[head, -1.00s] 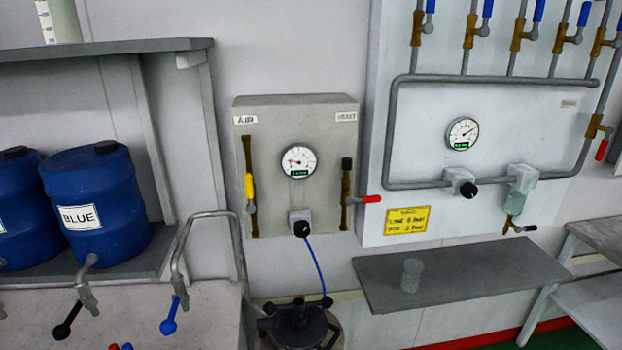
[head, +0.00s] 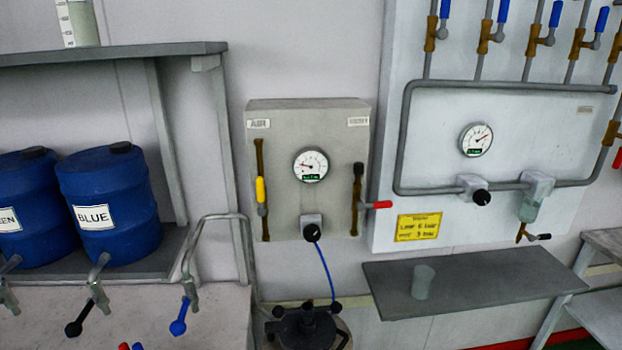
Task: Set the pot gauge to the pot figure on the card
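The pot gauge (head: 311,165) is a round white dial on a grey box, with a small green readout too small to read surely. Below it is a black regulator knob (head: 312,232), with a blue hose running down to a dark pot (head: 306,326). The box has an AIR valve with a yellow handle (head: 261,190) at left and a vent valve with a red handle (head: 379,205) at right. The yellow card (head: 418,227) on the white panel seems to read line 6 bar, pot 3 bar. Neither gripper is in view.
A second gauge (head: 476,139) and knob (head: 482,197) are on the white panel (head: 440,120) with several blue-handled valves. A grey shelf (head: 470,283) below holds a clear cup (head: 423,282). Blue drums (head: 108,205) with taps stand at left.

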